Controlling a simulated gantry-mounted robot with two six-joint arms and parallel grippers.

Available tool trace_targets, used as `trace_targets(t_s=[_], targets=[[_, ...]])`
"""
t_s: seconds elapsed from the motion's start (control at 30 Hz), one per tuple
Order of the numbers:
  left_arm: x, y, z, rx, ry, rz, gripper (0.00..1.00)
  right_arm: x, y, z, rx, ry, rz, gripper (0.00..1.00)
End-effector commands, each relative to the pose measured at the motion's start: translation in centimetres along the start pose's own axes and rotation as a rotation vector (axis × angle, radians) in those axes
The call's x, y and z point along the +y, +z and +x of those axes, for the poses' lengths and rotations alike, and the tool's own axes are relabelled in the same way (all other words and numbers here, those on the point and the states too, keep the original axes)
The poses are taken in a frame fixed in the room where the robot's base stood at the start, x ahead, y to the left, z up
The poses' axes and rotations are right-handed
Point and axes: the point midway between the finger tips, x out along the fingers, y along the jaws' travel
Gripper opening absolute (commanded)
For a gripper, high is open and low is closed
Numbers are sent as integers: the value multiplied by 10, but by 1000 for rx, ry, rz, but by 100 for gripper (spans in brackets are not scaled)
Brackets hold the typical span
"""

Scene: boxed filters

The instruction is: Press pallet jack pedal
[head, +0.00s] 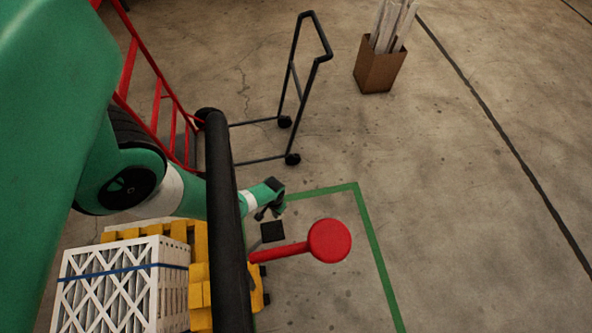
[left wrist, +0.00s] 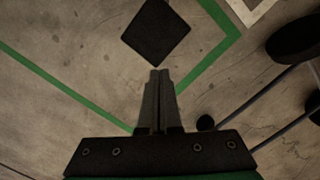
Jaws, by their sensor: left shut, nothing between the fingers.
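A small black square plate (head: 272,231), which looks like the pedal, shows low near the floor inside the green floor outline. It also shows in the left wrist view (left wrist: 155,32), just beyond my fingertips. A red round disc on a red rod (head: 329,240) sticks out to the right of it in the head view. My left gripper (head: 262,213) is just above the plate in the picture, with its fingers pointing down. In the left wrist view its two fingers (left wrist: 160,76) are shut together and empty, apart from the plate. My right gripper is not in view.
White boxed filters (head: 120,285) stand on a yellow pallet or frame (head: 199,285) at lower left. A black-handled cart (head: 290,95) and red ladder-like rails (head: 155,105) stand behind. A dark bar (head: 228,220) crosses before my arm. Floor at right is clear.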

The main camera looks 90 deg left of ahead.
Motion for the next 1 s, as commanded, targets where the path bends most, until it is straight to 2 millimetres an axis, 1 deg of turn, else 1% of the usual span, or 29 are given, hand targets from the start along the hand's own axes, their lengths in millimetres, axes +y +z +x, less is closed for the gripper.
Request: trace_targets(t_s=[0.07,0.17,0.2,0.3,0.37,0.43,0.5,0.57,0.63,0.7,0.8,0.87,1.0], targets=[[2,-2,0,7,8,127,0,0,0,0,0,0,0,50],[11,-18,-8,60,33,365,0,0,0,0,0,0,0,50],[15,-24,-11,89,43,473,0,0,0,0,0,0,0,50],[19,-28,-19,162,61,720,0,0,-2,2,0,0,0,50],[16,-26,-24,210,64,844,0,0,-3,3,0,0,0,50],[10,-21,-30,270,59,968,0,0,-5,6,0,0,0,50],[0,-9,-38,331,45,1055,0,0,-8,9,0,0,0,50],[-10,10,-47,378,31,1068,0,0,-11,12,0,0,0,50],[-16,32,-52,399,34,987,0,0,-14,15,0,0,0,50],[-19,51,-52,394,46,900,0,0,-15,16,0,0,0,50],[-20,72,-48,372,64,832,0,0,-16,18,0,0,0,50],[-20,75,-47,368,66,813,0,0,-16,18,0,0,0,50],[-21,75,-46,368,65,805,0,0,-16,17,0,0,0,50]])
